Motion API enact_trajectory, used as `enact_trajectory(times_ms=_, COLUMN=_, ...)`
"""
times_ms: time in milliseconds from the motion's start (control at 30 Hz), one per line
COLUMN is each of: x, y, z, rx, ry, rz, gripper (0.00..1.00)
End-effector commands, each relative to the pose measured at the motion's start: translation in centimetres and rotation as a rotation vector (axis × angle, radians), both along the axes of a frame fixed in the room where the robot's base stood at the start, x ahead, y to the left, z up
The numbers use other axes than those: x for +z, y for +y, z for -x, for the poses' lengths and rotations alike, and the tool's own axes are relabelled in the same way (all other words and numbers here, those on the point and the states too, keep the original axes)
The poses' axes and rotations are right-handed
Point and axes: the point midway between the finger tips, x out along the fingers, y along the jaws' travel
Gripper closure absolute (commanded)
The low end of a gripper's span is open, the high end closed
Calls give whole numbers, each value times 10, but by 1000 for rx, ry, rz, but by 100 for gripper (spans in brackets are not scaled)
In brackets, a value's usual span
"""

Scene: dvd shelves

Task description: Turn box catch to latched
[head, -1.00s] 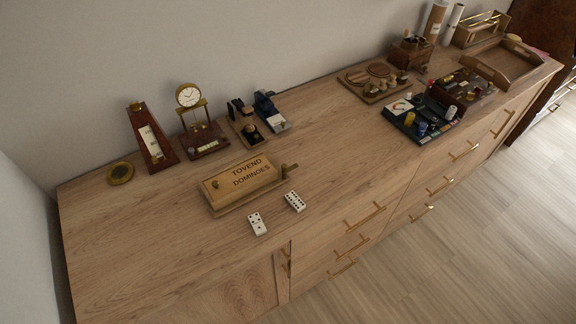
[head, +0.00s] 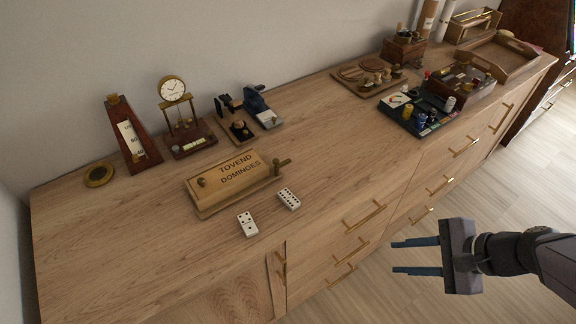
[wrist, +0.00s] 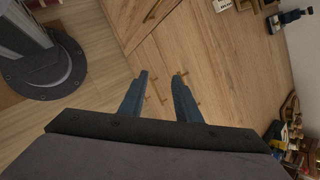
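A wooden domino box (head: 232,182) lettered "TOVEND DOMINOES" sits on the cabinet top with its lid on. A small dark knob (head: 202,182) is at the lid's left end. The box catch (head: 282,164), a small brown piece with a peg, sticks out at the right end; whether it is latched I cannot tell. My gripper (head: 392,257) is open and empty, in front of the drawers and well right of the box. Its two blue fingers (wrist: 160,80) also show apart in the wrist view.
Two dominoes (head: 247,223) (head: 289,198) lie in front of the box. A metronome (head: 133,135), clock (head: 174,95) and blue-black device (head: 262,108) stand behind it. A game tray (head: 408,116) is farther right. Drawer handles (head: 365,215) protrude below the cabinet's front edge.

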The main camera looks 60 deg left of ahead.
Motion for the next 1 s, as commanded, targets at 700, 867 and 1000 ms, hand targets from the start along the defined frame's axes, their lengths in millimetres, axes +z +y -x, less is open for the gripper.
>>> enact_trajectory(times_ms=700, x=17, y=323, z=72, rx=-277, ry=907, rz=-561, gripper=70)
enact_trajectory(times_ms=867, x=20, y=329, z=74, rx=-283, ry=935, rz=-573, gripper=70)
enact_trajectory(times_ms=1000, x=21, y=331, z=75, rx=-282, ry=935, rz=-572, gripper=70)
